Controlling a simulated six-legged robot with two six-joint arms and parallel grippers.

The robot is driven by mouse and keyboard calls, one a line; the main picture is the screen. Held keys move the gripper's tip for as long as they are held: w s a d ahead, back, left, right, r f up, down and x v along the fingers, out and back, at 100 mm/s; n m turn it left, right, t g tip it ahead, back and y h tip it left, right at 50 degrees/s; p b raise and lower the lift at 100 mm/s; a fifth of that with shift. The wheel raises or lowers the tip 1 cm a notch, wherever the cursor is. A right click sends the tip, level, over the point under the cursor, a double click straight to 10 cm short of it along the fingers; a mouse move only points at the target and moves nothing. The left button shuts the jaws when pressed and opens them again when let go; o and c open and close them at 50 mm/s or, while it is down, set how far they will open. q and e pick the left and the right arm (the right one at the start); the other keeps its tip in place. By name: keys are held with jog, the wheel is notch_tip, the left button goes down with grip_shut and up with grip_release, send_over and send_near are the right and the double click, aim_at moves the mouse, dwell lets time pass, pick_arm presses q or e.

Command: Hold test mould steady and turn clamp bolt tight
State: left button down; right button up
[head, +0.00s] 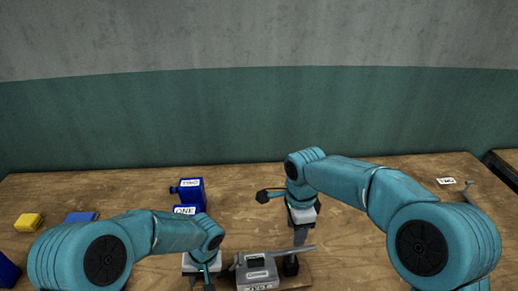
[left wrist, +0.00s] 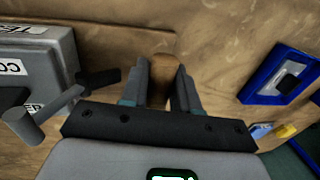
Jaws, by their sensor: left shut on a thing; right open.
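The test mould (head: 258,274) is a grey labelled block at the bottom centre of the head view. In the left wrist view it shows as a grey body (left wrist: 40,55) with white labels at the left edge. My left gripper (head: 207,284) is just left of it. In the left wrist view its fingers (left wrist: 165,88) are shut on a brown rounded piece (left wrist: 162,75), which lies apart from the grey body. My right gripper (head: 300,238) is open, above the mould's right end, by a grey bar (head: 285,251). I cannot make out the clamp bolt clearly.
Blue containers labelled TWO (head: 191,188) and ONE (head: 185,211) stand behind my left gripper. A yellow block (head: 28,222) and a flat blue item (head: 81,217) lie at left. A white label (head: 446,181) lies at right.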

pick_arm(q)
jog(key=c, duration=0.8)
grip_release()
jog(key=shift+o, duration=0.2)
jog(key=shift+r, duration=0.1)
